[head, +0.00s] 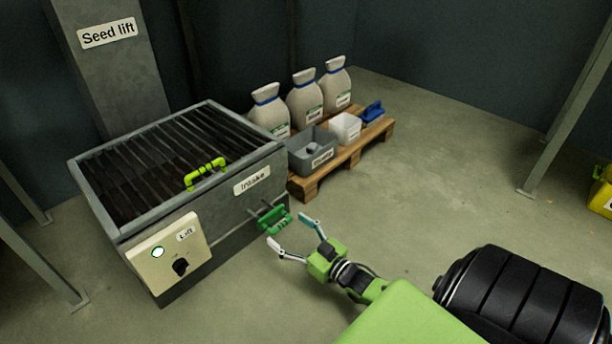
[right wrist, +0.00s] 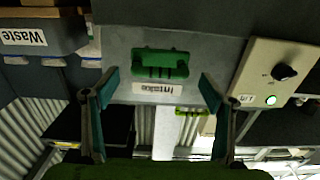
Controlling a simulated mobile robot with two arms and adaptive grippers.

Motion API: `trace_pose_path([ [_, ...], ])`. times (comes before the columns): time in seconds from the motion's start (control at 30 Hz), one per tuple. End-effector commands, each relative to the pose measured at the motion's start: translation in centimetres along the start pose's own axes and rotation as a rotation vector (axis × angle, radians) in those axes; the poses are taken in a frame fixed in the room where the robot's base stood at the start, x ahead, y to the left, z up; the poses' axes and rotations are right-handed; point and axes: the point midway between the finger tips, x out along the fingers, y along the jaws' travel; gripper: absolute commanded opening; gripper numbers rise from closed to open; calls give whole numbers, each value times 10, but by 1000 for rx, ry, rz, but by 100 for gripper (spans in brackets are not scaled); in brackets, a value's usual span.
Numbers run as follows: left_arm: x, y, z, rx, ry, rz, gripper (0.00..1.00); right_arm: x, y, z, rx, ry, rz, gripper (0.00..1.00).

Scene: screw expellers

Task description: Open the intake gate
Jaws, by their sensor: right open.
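The intake box (head: 215,220) is a grey metal bin with an "Intake" label on its side. A dark green gate handle (head: 273,219) sticks out low on that side. The handle also shows in the right wrist view (right wrist: 160,64), ahead of the fingers and roughly midway between them. My right gripper (head: 288,231) is open and empty, its two fingertips spread close in front of the handle. I cannot tell whether a fingertip touches it. In the right wrist view, the gripper (right wrist: 159,77) has one finger on each side. My left gripper is not in view.
The box top has a slatted grate (head: 165,160) with a lime handle (head: 205,172). A lift control panel (head: 170,255) with a lit green button and a knob is on the front. A pallet (head: 345,160) with sacks and bins stands behind.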

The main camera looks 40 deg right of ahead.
Motion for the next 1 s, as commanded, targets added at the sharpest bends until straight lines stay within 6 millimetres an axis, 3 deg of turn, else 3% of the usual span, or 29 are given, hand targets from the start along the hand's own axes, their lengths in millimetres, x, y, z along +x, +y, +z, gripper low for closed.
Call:
trace_pose_path([
  [0.2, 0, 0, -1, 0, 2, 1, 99, -47, 0, 1, 1, -4, 0, 76],
  [0.4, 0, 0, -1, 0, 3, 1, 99, -76, 0, 1, 1, -2, 0, 76],
  [0.6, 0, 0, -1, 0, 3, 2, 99, -87, 0, 0, 0, -1, 0, 76],
  [1.0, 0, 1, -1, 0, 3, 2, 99, -87, 0, 0, 0, 0, 0, 76],
])
